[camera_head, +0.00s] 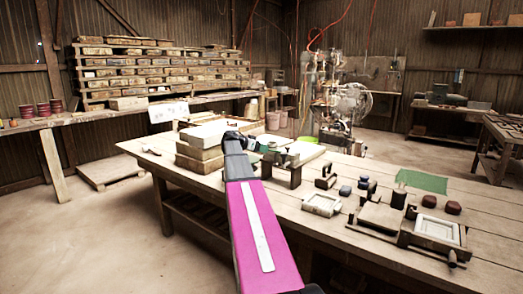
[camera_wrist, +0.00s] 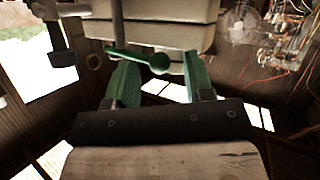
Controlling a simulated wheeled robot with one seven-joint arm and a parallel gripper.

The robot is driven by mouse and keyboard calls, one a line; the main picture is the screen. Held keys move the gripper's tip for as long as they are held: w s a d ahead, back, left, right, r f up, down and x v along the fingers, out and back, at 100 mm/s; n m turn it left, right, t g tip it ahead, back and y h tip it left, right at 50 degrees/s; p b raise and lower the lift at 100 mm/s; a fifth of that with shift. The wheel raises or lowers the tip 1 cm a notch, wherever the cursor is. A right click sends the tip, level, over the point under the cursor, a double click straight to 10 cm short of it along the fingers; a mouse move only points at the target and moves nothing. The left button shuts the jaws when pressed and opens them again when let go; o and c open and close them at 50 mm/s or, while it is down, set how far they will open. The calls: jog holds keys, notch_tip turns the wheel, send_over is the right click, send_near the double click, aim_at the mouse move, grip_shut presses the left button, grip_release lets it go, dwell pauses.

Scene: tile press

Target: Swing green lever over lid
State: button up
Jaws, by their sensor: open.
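The green lever (camera_wrist: 135,56) shows in the wrist view as a thin rod with a round knob (camera_wrist: 159,63) at its end. The knob lies between the two green fingers of my gripper (camera_wrist: 157,75), which stand apart on either side of it; I cannot tell whether either finger touches it. A grey upright post (camera_wrist: 117,22) meets the rod's other end. In the head view my gripper (camera_head: 268,148) is over the table beside a dark stand (camera_head: 282,174), and the lever is too small to make out surely. I cannot tell which part is the lid.
A stack of pale blocks (camera_head: 200,157) stands close to the left of my gripper; pale blocks (camera_wrist: 160,32) also fill the wrist view's top.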

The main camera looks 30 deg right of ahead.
jog(key=shift+d, duration=0.1)
grip_shut()
